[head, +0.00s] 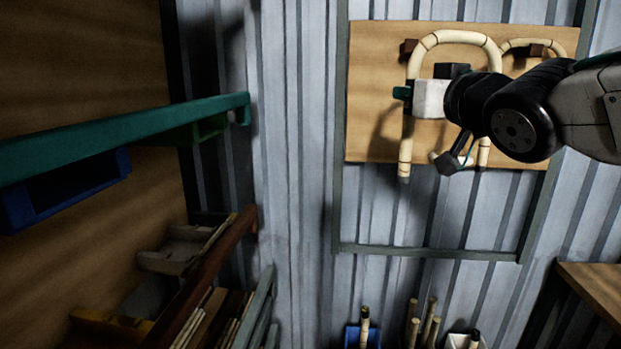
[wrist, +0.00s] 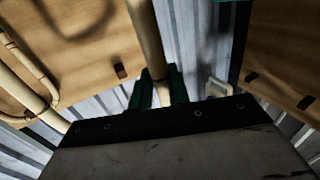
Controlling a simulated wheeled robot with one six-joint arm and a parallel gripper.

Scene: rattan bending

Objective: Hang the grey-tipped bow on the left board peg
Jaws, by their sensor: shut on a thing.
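A cream rattan bow (head: 418,52), an upside-down U, is in front of the wooden board (head: 372,60) in the head view. My gripper (head: 403,93) is shut on its left leg; in the wrist view the leg (wrist: 147,35) runs between the green fingers (wrist: 160,96). The left board peg (head: 406,46), a brown block, shows just left of the arch, outside it. I cannot tell the depth gap between them. My wrist hides part of the right leg.
Another pale curved piece (head: 520,43) is at the right peg (head: 537,51). A green rail (head: 130,125) juts out at left above a rack. Blue (head: 352,338) and white (head: 458,341) bins with rods stand below. A table corner (head: 595,285) is at lower right.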

